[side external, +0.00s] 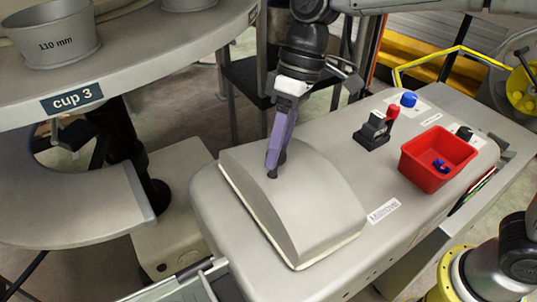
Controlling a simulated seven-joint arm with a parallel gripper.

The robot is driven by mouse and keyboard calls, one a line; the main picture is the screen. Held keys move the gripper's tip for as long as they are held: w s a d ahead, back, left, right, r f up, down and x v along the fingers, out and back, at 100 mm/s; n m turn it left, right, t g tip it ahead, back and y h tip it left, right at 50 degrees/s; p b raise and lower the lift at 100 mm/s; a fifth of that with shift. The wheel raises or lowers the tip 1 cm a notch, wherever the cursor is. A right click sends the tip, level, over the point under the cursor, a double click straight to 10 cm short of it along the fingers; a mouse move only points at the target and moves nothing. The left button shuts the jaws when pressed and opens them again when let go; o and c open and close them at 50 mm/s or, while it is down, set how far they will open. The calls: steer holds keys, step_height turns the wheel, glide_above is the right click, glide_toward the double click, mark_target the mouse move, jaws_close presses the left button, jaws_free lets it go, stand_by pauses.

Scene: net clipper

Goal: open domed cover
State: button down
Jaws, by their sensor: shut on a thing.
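The domed cover (302,213) is a grey curved lid on the left part of the grey machine body (383,258). It looks closed, with a pale rim along its lower front edge. My gripper (274,170) comes down from above with long purple fingers. Its fingertips are at the small dark knob on the upper left of the cover and are shut on it. The fingers hide most of the knob.
A red bin (437,158) with small blue pieces stands on the machine's right. A black switch block with a red part (377,126), a blue button (408,99) and a black knob (464,133) are nearby. A round grey table (150,58) with cups is upper left.

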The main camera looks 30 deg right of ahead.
steer(key=d+f+n+y, duration=0.1)
steer(key=d+y, duration=1.3)
steer(key=d, duration=0.7)
steer(key=shift+d+g, duration=0.3)
steer(key=shift+f, duration=0.1)
steer(key=shift+c, duration=2.2)
jaws_free()
steer(key=d, duration=0.7)
steer(key=shift+w+d, duration=0.25)
steer(key=shift+w, duration=0.15)
